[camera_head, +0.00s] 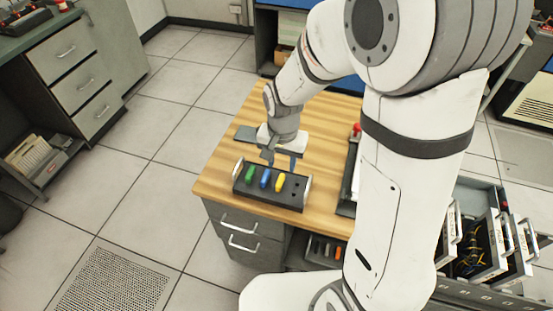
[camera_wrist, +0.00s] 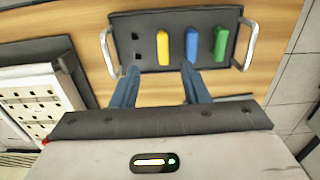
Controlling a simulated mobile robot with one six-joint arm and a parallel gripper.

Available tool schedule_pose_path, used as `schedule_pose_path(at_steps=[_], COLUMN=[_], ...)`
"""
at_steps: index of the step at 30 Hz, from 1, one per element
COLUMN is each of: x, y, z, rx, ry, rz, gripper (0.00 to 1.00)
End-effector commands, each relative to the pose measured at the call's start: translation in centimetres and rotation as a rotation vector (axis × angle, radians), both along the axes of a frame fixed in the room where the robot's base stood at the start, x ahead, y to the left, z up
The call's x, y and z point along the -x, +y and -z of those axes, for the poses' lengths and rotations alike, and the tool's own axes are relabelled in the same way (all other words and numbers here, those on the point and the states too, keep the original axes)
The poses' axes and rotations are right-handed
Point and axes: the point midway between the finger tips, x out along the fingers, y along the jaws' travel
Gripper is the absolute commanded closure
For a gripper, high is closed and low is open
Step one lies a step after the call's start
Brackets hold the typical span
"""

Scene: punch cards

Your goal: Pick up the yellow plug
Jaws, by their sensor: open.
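The yellow plug (camera_head: 279,182) stands in a dark panel (camera_head: 297,189) with handles at both ends, on the wooden table. In the wrist view the yellow plug (camera_wrist: 163,48) is left of a blue plug (camera_wrist: 192,44) and a green plug (camera_wrist: 220,44). My gripper (camera_head: 281,162) is open and empty, behind the row of plugs in the head view. In the wrist view the yellow plug lies beyond my gripper's two blue fingers (camera_wrist: 160,70), sideways between their tips. I cannot tell the exact height of the fingertips over the panel.
Empty dark sockets (camera_wrist: 136,57) show at the left end of the panel in the wrist view. A white punched card (camera_wrist: 30,103) in a dark holder lies to the left there. The wooden table (camera_head: 318,140) has bare room around the panel.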

Motion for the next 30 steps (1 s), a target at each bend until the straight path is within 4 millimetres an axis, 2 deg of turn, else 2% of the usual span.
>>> schedule_pose_path(at_steps=[5,14,22,30], x=[-0.2,-0.1,-0.1,-0.1], y=[0.7,0.8,0.5,0.6], z=[1.5,4.5,8.0,9.0], rx=[0.004,0.005,0.005,0.004], ry=[0.014,0.016,0.016,0.013], rz=[0.015,0.011,0.009,0.008], gripper=[0.59,0.59,0.59,0.59])
